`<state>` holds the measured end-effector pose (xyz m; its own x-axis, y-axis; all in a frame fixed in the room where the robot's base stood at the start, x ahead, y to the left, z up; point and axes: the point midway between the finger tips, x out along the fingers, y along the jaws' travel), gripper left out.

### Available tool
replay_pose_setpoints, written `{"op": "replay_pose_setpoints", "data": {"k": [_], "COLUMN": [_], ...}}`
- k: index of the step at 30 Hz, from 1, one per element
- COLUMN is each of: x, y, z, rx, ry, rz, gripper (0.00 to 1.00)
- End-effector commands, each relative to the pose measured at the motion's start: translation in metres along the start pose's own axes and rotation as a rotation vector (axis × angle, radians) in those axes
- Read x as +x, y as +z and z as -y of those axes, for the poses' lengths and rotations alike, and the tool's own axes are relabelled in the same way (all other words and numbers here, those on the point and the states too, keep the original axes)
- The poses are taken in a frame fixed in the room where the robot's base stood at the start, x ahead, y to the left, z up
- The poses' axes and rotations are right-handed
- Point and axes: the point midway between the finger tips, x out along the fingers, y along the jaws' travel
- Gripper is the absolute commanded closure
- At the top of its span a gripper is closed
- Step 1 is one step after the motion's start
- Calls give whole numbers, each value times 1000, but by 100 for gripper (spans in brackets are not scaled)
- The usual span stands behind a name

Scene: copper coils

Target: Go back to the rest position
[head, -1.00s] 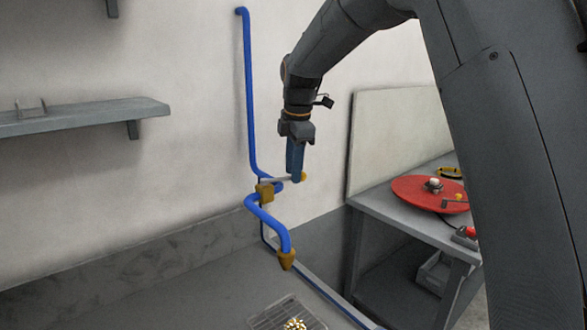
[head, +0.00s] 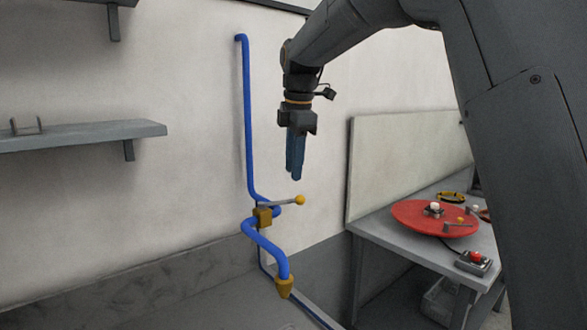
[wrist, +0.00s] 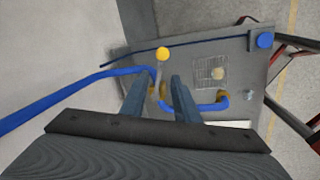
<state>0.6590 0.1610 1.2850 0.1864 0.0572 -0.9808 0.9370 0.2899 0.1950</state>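My gripper (head: 296,178) points down in the head view, just above the yellow ball knob (head: 300,200) of the valve lever, with a small gap between them. In the wrist view my gripper (wrist: 158,84) has its two blue fingers apart with nothing held. The ball knob (wrist: 163,53) shows beyond and between the fingertips there. The grey lever (head: 282,204) sticks out to the right from the brass valve (head: 263,216) on the blue pipe (head: 249,120). The pipe ends in a brass nozzle (head: 285,287).
A grey table (head: 385,225) at right bears a red disc (head: 410,222) with small parts and a red button box (head: 473,262). A grey shelf (head: 80,137) is on the left wall. A drain grate (wrist: 209,70) lies below the pipe in the wrist view.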

Motion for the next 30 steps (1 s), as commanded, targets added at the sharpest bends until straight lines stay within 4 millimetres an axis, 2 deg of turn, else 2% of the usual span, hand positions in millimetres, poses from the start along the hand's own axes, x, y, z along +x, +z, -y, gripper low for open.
{"op": "replay_pose_setpoints", "data": {"k": [5,8,11,17,21,24,27,30], "x": [7,26,55,122,163,187,204,214], "y": [4,14,29,58,69,72,72,70], "z": [6,24,54,143,219,273,319,351], "rx": [38,164,361,851,1207,1442,1633,1768], "ry": [-3,-10,-18,-27,-29,-27,-26,-22], "rz": [1,6,13,36,56,69,81,89], "gripper": [72,72,72,72,72,72,72,72]}}
